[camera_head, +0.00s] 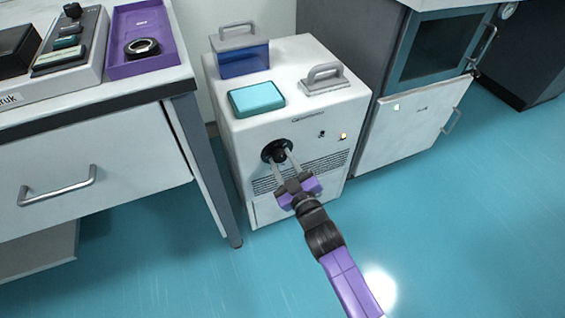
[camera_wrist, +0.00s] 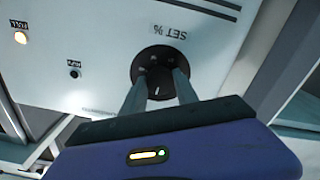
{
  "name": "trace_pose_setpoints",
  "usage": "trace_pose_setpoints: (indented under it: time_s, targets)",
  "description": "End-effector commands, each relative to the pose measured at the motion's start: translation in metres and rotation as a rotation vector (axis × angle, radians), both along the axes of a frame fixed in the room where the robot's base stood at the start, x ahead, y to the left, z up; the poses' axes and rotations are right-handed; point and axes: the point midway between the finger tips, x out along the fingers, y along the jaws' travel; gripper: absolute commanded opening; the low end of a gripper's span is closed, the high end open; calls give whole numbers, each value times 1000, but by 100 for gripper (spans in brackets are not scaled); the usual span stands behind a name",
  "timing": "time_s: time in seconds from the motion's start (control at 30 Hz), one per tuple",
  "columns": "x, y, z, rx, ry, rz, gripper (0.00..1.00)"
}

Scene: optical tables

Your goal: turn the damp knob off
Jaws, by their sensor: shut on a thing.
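A black round knob (camera_head: 277,153) sits on the front of a white boxy unit (camera_head: 235,165) in the head view. In the wrist view the knob (camera_wrist: 158,62) has a dark round dial with a short pale mark near its lower middle, and "SET %" is printed upside down beside it. My gripper (camera_head: 282,156) reaches it from the front, with one finger on each side. In the wrist view my gripper (camera_wrist: 160,82) is shut on the knob, and its fingers hide part of the dial's rim.
A lit amber lamp (camera_head: 343,136) and a small dark button (camera_head: 321,134) are right of the knob. A blue tank (camera_head: 243,61), a teal pad (camera_head: 256,98) and a grey handle (camera_head: 324,75) are on top. A drawer bench (camera_head: 100,150) stands left, a cabinet (camera_head: 410,125) right.

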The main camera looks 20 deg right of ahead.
Motion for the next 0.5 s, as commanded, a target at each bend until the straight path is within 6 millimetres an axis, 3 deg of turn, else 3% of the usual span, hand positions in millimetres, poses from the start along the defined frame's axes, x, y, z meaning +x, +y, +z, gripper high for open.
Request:
trace_pose_setpoints:
  time_s: [0.5]
  targets:
    - [0, 0, 0, -161, 1, 0, 0]
